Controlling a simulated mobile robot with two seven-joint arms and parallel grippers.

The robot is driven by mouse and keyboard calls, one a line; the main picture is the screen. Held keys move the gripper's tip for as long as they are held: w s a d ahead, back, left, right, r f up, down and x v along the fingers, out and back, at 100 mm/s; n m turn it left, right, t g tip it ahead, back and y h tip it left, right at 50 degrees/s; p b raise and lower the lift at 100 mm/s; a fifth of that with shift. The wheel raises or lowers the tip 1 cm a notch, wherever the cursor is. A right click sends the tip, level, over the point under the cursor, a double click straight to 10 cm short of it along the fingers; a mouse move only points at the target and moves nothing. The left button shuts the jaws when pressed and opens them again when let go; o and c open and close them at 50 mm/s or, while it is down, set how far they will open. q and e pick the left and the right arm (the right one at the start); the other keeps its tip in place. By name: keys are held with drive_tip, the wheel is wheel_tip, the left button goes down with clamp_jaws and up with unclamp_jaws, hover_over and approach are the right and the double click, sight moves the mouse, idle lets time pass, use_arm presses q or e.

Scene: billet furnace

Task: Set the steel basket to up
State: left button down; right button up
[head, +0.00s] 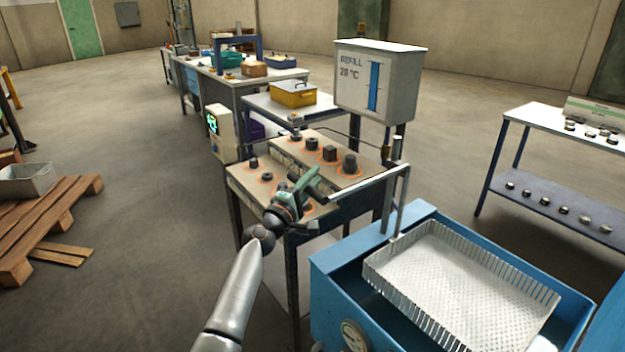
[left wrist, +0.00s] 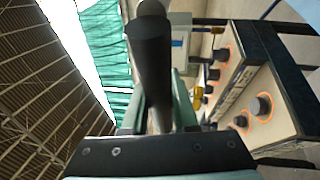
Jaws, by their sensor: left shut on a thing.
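The steel basket (head: 460,285) is a shallow rectangular tray with a perforated floor and slotted walls, at the lower right of the head view. It sits level at the blue tank's (head: 335,265) opening, with its walls showing around the rim height. A bent steel rod (head: 402,200) rises from its far left corner and runs left to a dark grip. My left gripper (head: 307,184) is shut on this handle grip. The dark cylindrical grip (left wrist: 150,65) shows between the fingers in the left wrist view. My right gripper is not in view.
A bench with dark cylindrical pieces in glowing orange rings (head: 330,153) stands just behind my left gripper. A grey refill box (head: 378,85) stands beyond the tank. A shelf table (head: 550,118) is at the right, a wooden pallet (head: 45,220) at the left.

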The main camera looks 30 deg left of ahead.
use_arm(q)
drive_tip(key=c, duration=0.9)
unclamp_jaws()
drive_tip(key=shift+r, duration=0.5)
drive_tip(key=shift+o, duration=1.1)
drive_tip(key=shift+f, duration=0.2)
drive_tip(key=s+f, duration=0.2)
drive_tip(key=s, duration=1)
drive_tip(key=shift+s+f+b, duration=0.15)
drive_tip(key=shift+b, duration=0.2)
